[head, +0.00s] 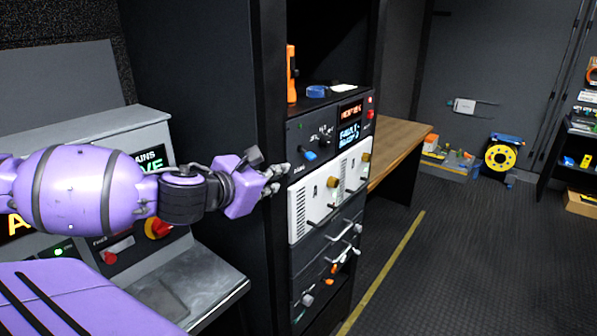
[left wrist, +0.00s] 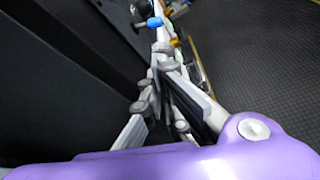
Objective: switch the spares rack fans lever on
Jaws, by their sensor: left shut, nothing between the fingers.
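My left gripper (head: 280,177) reaches in from the left, shut and empty, in front of the left edge of the equipment rack (head: 301,268). In the left wrist view its fingers (left wrist: 162,52) meet close to a blue-tipped lever (left wrist: 154,22). In the head view this blue-tipped lever (head: 309,155) is on the rack's dark upper panel, up and right of the fingertips. I cannot tell whether they touch it. A black knob (head: 325,140) is beside it. The labels are too small to read, so I cannot tell which control is the fans lever. My right gripper is not in view.
An orange device (head: 291,74) and a blue roll (head: 317,91) stand on the rack's shelf. White-fronted modules (head: 318,200) with protruding handles are below the panel. A grey console (head: 165,290) stands left, and a wooden desk (head: 400,140) behind.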

